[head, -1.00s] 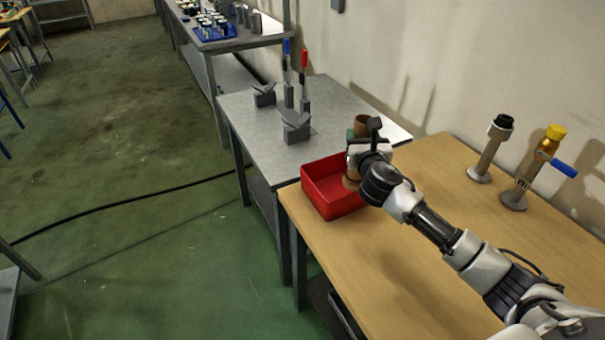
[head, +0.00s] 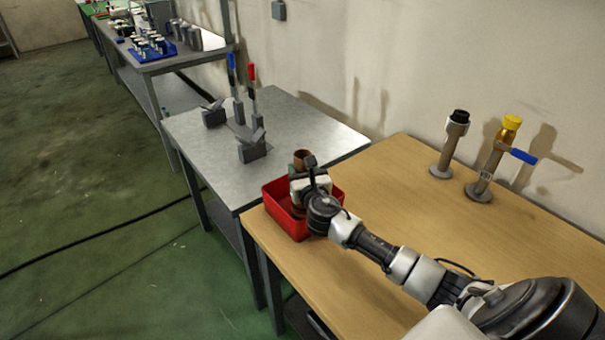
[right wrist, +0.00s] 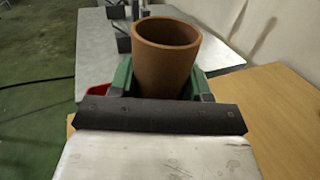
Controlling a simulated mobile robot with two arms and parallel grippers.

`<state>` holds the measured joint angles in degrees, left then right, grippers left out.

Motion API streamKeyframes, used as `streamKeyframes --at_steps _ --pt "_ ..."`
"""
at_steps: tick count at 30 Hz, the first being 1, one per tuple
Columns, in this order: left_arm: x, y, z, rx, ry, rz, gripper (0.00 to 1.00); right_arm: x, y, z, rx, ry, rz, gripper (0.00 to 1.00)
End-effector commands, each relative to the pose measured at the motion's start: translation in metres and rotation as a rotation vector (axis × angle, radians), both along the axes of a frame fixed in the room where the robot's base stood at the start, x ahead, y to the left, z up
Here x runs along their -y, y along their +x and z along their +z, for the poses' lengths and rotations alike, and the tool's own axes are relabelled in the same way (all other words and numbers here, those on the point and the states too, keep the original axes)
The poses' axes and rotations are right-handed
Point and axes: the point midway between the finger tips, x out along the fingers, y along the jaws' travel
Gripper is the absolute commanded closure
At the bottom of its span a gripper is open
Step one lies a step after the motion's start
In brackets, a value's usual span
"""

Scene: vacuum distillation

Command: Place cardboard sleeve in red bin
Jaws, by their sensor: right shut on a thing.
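The cardboard sleeve (head: 302,157) is a brown open tube. My right gripper (head: 300,172) is shut on it and holds it upright over the red bin (head: 284,216). In the right wrist view the sleeve (right wrist: 166,58) stands between the green fingers of the right gripper (right wrist: 165,82). The bin is an open red box at the left end of the wooden table; a bit of its rim shows in the right wrist view (right wrist: 98,89). The gripper hides part of the bin's inside and the sleeve's lower end. My left gripper is not in view.
The wooden table (head: 400,215) bears two stands with posts at the back right, one black-capped (head: 449,148), one yellow-capped with a blue handle (head: 493,163). A grey metal table (head: 290,122) adjoins it, with grey V-shaped blocks (head: 252,150) and red and blue handled tools.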

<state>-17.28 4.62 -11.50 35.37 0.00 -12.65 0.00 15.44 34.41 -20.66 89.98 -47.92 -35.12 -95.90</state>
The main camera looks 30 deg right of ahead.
Motion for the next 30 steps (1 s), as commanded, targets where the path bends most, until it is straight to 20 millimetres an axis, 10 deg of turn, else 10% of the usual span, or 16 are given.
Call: streamKeyframes --at_steps 12,13,17,30 --pt "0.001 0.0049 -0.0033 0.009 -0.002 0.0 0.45 0.0004 0.0002 -0.0069 0.002 -0.001 -0.001 0.91" --pt "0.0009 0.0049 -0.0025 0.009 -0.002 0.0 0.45 0.0003 0.0002 -0.0063 0.002 -0.001 0.0 0.49" --pt "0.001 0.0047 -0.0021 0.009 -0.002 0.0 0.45 0.0003 0.0001 -0.0058 0.002 -0.001 0.0 0.29" --pt "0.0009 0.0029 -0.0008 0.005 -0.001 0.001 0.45 -0.0027 -0.0086 -0.0037 0.001 -0.001 0.001 0.27"
